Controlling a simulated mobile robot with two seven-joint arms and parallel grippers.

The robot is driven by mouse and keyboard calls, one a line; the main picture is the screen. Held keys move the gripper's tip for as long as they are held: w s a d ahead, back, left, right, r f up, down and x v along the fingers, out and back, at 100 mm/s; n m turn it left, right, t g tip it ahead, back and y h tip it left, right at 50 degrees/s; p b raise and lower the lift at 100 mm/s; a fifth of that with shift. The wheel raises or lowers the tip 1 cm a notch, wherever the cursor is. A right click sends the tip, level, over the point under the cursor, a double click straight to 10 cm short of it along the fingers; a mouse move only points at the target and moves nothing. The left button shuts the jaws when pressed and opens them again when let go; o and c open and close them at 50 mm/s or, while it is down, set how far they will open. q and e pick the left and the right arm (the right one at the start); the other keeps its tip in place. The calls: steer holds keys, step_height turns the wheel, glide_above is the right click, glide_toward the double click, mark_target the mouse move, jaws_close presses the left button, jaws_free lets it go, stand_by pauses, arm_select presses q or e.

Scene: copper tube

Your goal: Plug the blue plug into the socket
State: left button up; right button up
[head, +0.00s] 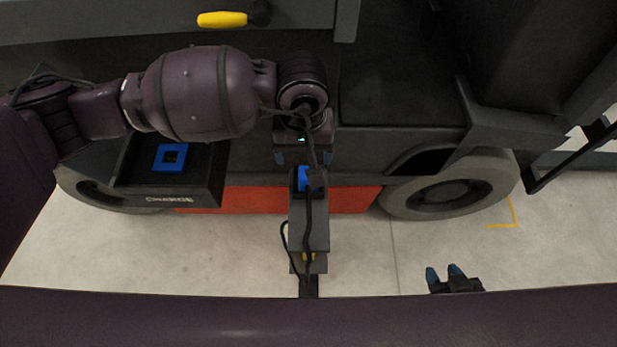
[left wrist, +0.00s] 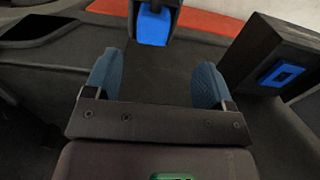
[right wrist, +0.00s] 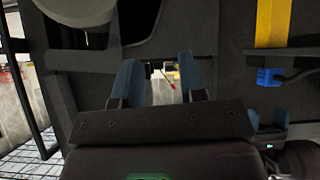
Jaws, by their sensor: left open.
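The blue plug (head: 303,178) sits in the top of a dark holder (head: 318,238), with a black cable running down from it. The plug also shows at the top of the left wrist view (left wrist: 153,26). The socket (head: 171,157) is a blue square frame on a dark box marked CHARGE, left of the plug; it shows at right in the left wrist view (left wrist: 281,73). My left gripper (head: 304,157) is open and empty, just behind the plug and apart from it. My right gripper (head: 444,271) is open and empty, low at right, far from both.
A dark vehicle with wheels (head: 450,190) and a red lower panel (head: 350,200) stands behind. A yellow handle (head: 222,19) is at the top. The pale floor (head: 380,255) around the holder looks clear. The cable (head: 285,240) hangs loose beside the holder.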

mark_target(305, 167)
arm_select(q)
step_height(305, 167, down, 5)
steer(key=shift+r+b, duration=0.1)
steer(key=shift+b, duration=0.35)
steer(key=shift+f, duration=0.35)
steer(key=f, duration=0.1)
steer(key=f+b, duration=0.1)
steer(key=f, duration=0.1)
steer(key=d+f, duration=0.1)
steer(key=shift+w+f, duration=0.15)
steer(key=shift+w, duration=0.1)
steer(key=shift+f, duration=0.3)
steer(key=shift+w, duration=0.1)
